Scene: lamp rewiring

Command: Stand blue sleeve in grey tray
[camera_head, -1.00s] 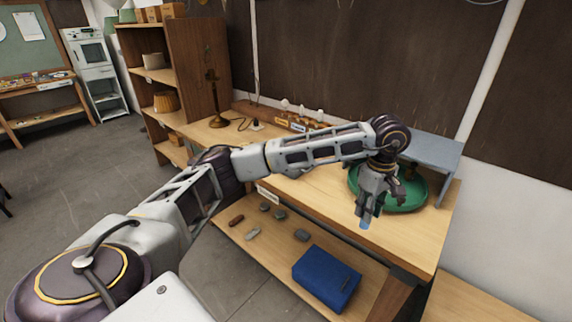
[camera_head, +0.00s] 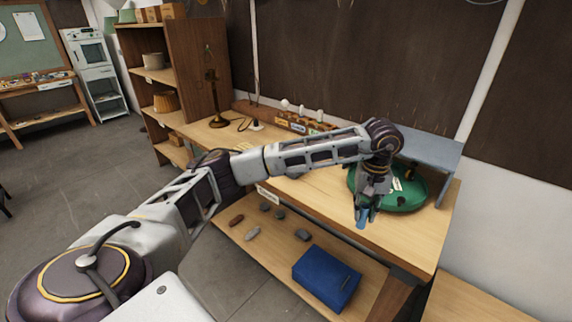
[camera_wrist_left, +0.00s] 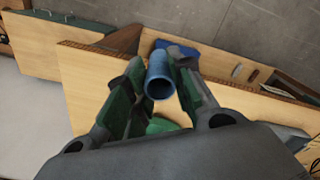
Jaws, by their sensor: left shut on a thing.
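The blue sleeve (camera_head: 361,221) is a short hollow tube held between the fingers of my left gripper (camera_head: 366,208), over the front right part of the workbench. In the left wrist view, the sleeve (camera_wrist_left: 159,78) sits between the two finger pads of the left gripper (camera_wrist_left: 158,90), its open end facing the camera. I cannot make out a grey tray; part of the bench is hidden behind my left arm. My right gripper is not in view.
A round green piece (camera_head: 405,192) lies on the bench (camera_head: 335,206) just behind the gripper, beside a grey raised stand (camera_head: 430,152). A brass lamp (camera_head: 213,95) stands at the back left. A blue box (camera_head: 326,277) and several small pieces lie on the lower shelf.

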